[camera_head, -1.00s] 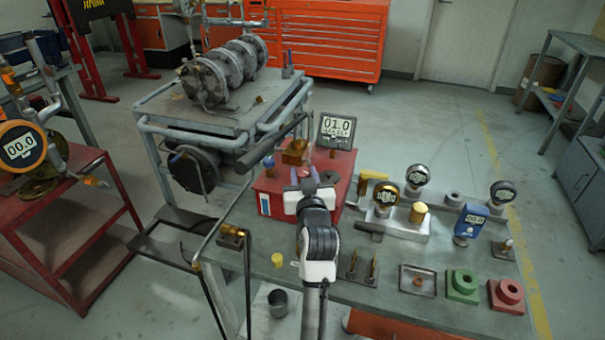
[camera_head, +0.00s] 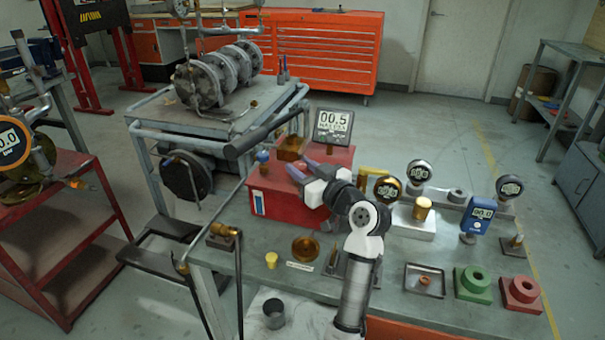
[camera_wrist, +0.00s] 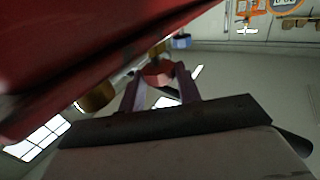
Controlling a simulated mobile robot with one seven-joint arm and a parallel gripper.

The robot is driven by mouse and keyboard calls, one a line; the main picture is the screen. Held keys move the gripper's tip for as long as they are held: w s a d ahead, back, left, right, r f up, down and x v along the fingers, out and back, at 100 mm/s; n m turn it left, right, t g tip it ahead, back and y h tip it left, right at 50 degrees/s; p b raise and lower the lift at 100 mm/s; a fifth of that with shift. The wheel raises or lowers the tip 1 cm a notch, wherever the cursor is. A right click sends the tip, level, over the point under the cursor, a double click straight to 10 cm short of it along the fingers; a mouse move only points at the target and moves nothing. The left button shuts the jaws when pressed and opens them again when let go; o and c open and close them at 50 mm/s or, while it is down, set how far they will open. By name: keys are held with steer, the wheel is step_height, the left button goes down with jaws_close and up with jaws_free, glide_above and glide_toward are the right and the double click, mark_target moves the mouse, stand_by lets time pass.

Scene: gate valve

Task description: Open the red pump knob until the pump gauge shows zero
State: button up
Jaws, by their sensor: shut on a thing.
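The red pump (camera_head: 285,205) stands on the grey bench. Its square gauge (camera_head: 333,125) on top reads 00.5. In the head view the knob is hidden by the fingers. The red pump body (camera_wrist: 60,50) fills the upper left of the wrist view.
A dark pump lever (camera_head: 262,135) slants close above the fingers. A brass block (camera_head: 291,148) and a blue knob (camera_head: 262,157) are on the pump. Several gauges and a silver block (camera_head: 412,222) stand to the right. The tray (camera_head: 424,281) lies at the bench front.

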stand_by(0.3)
steer(key=o, duration=1)
steer(key=shift+c, duration=0.2)
steer(key=b+v, duration=0.1)
steer(key=v, duration=0.6)
steer(key=shift+s+d+b, duration=0.15)
steer(key=shift+s+b, duration=0.05)
steer(key=shift+b, duration=0.2)
